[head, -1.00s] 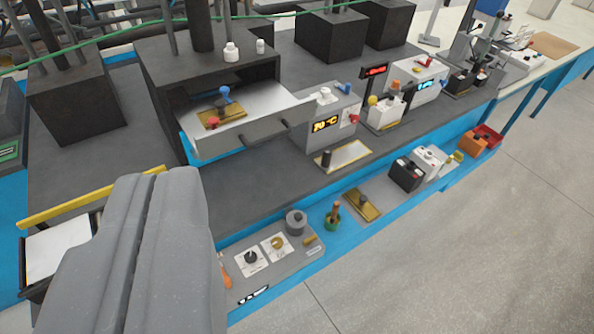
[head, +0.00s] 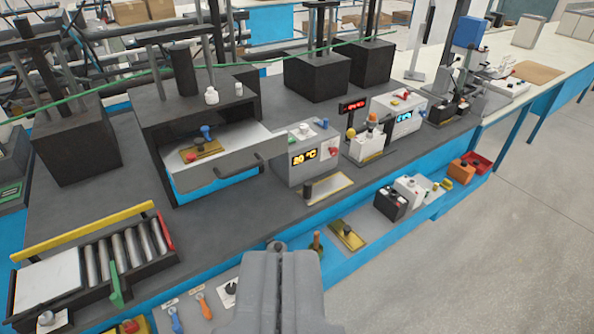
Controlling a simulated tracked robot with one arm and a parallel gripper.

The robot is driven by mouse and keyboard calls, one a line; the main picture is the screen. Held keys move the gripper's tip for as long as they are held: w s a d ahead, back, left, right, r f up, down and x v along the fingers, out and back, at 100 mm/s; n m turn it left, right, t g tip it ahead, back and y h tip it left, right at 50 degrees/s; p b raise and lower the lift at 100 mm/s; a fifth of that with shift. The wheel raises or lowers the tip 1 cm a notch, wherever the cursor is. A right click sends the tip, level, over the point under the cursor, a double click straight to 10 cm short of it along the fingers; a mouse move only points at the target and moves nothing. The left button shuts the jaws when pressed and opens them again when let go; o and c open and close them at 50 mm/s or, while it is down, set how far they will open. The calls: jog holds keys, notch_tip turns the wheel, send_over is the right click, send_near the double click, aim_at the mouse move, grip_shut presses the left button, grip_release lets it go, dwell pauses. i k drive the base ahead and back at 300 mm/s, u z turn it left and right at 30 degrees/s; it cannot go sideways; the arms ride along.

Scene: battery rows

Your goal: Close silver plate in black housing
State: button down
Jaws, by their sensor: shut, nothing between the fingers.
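The silver plate (head: 243,137) sticks out of the front of the black housing (head: 155,118), left of centre in the head view. Its grey front panel (head: 200,180) carries a dark bar handle (head: 238,165). A brass piece with a blue knob (head: 204,145) rests on the plate. My gripper (head: 279,256) is at the bottom centre, over the bench's front edge, shut and empty. It is apart from the handle, which lies farther back and to the left.
A box with a yellow temperature display (head: 308,158) stands right of the plate. A roller tray with a yellow bar (head: 95,232) lies at left. A green cable (head: 130,78) crosses behind. Bare dark bench top (head: 215,212) lies before the housing.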

aim_at(223, 146)
jog(key=z, duration=0.1)
jog(key=i, duration=1)
jog(key=u, duration=0.05)
